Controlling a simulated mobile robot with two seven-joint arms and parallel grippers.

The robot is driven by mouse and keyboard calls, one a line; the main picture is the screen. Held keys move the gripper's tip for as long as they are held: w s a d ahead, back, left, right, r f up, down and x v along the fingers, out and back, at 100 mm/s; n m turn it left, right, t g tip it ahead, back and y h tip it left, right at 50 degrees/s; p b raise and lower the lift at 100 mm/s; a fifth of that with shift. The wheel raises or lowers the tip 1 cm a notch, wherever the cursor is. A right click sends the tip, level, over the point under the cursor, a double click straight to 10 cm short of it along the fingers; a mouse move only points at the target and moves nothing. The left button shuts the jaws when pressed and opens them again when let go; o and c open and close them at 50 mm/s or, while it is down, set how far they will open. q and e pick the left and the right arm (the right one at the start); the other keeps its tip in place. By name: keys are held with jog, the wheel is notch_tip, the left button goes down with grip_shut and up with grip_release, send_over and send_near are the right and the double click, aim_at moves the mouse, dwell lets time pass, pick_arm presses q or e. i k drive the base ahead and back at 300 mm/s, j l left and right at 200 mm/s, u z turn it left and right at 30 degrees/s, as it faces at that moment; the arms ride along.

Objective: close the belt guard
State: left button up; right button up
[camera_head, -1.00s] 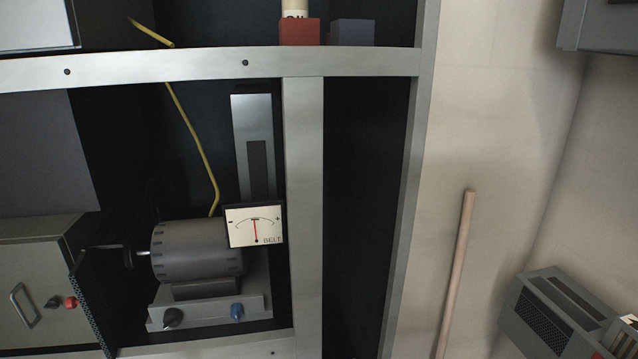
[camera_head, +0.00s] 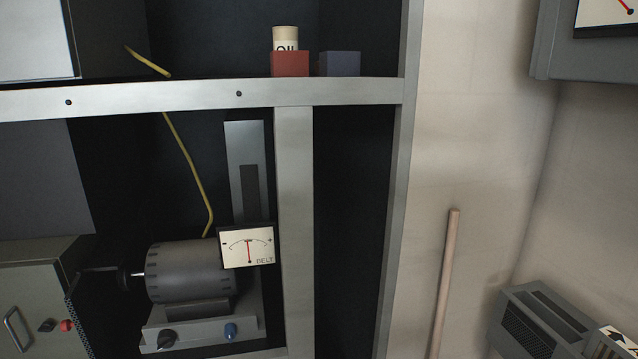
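The belt guard seems to be the dark perforated panel (camera_head: 74,312) at the lower left, seen nearly edge-on. It stands out beside the grey cabinet (camera_head: 30,290), apart from the motor's shaft end, so it looks open. The grey motor (camera_head: 190,270) sits on a light base with a black knob (camera_head: 167,339) and a blue knob (camera_head: 230,330). A meter marked BELT (camera_head: 248,247) is in front of the motor's right end, its red needle near the middle. Neither of my grippers shows in the head view.
A rack shelf beam (camera_head: 200,97) crosses above the motor, and an upright post (camera_head: 294,220) stands right of it. A yellow cable (camera_head: 187,165) hangs down. A wooden pole (camera_head: 446,280) leans by the wall.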

aim_at(78, 304)
jog(key=i+j, duration=0.1)
jog(key=j, duration=0.8)
jog(key=i+j, duration=0.1)
jog(key=j, duration=0.8)
jog(key=i+j, duration=0.1)
jog(key=j, duration=0.85)
jog(key=i+l+z, duration=0.05)
